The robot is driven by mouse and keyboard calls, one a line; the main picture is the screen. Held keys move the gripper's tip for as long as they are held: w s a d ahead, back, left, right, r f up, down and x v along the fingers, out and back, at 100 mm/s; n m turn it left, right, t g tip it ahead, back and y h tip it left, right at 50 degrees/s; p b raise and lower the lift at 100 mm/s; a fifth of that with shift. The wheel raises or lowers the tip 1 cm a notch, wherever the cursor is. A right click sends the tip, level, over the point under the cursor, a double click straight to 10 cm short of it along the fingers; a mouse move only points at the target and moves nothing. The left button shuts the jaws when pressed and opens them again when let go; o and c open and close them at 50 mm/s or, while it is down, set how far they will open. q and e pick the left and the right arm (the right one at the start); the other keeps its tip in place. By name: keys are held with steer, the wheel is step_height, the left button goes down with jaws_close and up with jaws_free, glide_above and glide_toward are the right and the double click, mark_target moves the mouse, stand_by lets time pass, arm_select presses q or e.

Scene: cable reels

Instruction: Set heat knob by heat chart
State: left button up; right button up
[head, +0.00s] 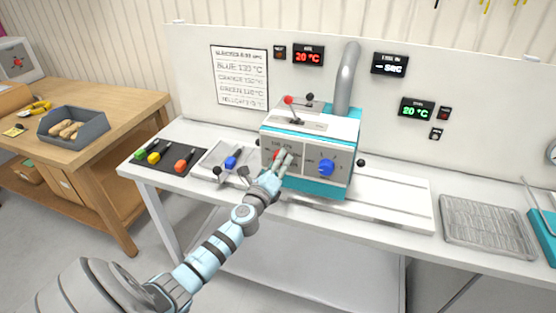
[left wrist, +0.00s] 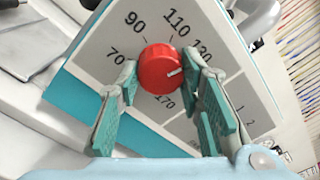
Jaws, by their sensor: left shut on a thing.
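The heat knob is a round red dial (left wrist: 160,69) on the front panel of the white and teal machine (head: 310,135). Its white mark points right and slightly down, toward the dial side where my finger hides the scale below 130. The numbers 70, 90, 110, 130 and 170 show around it. My left gripper (head: 279,160) is shut on the knob, with one green-padded finger on each side in the left wrist view (left wrist: 160,76).
A blue knob (head: 327,167) sits right of the red one. A blue-handled piece (head: 234,160) lies left of the machine. A black mat (head: 160,167) holds green, yellow and orange pieces. A wire rack (head: 487,226) stands right.

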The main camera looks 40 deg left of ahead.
arm_select(q)
steer(key=shift+f+m, duration=0.1)
steer(key=shift+m, duration=0.6)
steer(key=o, duration=1.2)
steer(key=shift+c, duration=0.2)
steer(key=shift+s, duration=0.1)
steer(key=v, duration=1.2)
